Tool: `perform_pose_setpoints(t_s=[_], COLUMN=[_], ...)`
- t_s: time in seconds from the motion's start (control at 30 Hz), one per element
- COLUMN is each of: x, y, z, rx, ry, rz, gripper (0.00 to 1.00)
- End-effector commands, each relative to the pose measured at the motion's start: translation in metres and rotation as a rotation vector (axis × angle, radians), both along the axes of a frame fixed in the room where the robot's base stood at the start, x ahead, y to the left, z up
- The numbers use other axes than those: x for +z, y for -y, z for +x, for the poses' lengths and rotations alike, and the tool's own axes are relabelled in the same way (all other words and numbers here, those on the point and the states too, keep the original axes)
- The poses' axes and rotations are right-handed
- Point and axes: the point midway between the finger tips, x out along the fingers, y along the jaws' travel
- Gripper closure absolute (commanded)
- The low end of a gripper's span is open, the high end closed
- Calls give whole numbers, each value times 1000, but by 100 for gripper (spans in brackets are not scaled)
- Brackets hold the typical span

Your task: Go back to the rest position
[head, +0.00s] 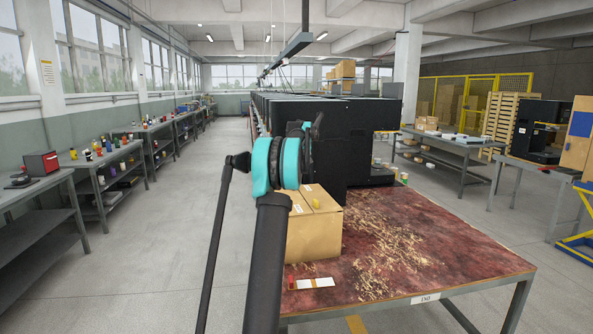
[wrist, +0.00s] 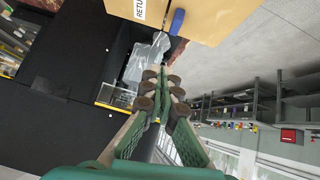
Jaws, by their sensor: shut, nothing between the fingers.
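My gripper (wrist: 162,78) shows in the wrist view with its two green fingers closed together and nothing between them. In the head view my arm rises in front of the work table, and my gripper is mostly hidden behind the teal-banded joint. It is in the air near the front of a black machine (head: 345,135), above and behind a cardboard box (head: 312,238). In the wrist view the box (wrist: 205,18) with a white label lies beyond the fingertips, apart from them. The black machine (wrist: 60,120) fills the left side of that view.
The box stands on a worn red table (head: 440,250) strewn with shavings. A red-and-white strip (head: 312,283) lies at its front left. Shelving benches (head: 105,165) with bottles line the left wall. The grey aisle floor (head: 190,220) between is clear. Another bench (head: 450,150) stands at right.

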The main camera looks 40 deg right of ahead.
Motion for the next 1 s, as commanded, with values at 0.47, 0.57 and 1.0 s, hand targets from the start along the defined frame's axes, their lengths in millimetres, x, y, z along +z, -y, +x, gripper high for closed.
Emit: perform_pose_setpoints(t_s=[0.47,0.57,1.0], x=[22,22,-26], y=[-11,-14,-245], z=[-20,-19,1], rx=[0,3,151], ry=[1,0,-74], rz=[1,2,97], gripper=[100,100,100])
